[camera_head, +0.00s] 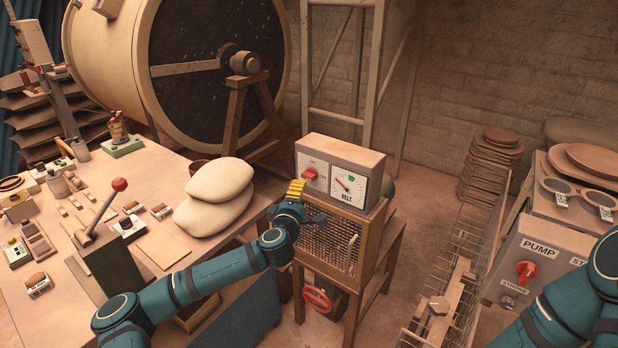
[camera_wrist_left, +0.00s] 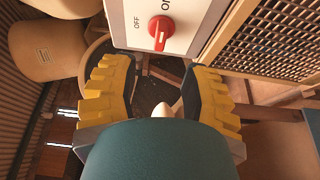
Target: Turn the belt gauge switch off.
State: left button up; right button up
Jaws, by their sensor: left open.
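The belt gauge box (camera_head: 340,168) stands on a wooden stand, with a dial marked BELT (camera_head: 347,188) on its right and a red rotary switch (camera_head: 309,173) on its left. The switch also shows at the top of the left wrist view (camera_wrist_left: 161,28), with OFF and ON printed beside it. Which label its handle points to is hard to tell. My left gripper (camera_head: 295,190) has yellow fingertips just below and left of the switch. In the left wrist view it is open and empty (camera_wrist_left: 160,85), with the switch beyond the fingers. My right gripper is out of view.
A wire-mesh guard (camera_head: 328,240) and a red handwheel (camera_head: 317,299) are below the gauge. A table with a red-knobbed lever (camera_head: 120,184) and pale sacks (camera_head: 219,180) is left. A PUMP box (camera_head: 538,258) and wire rack (camera_head: 465,265) are right.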

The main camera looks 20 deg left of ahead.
aim_at(307, 178)
pick_arm(q)
jog(key=w+b, duration=0.1)
jog(key=w, duration=0.9)
jog(key=shift+a, duration=0.15)
grip_shut()
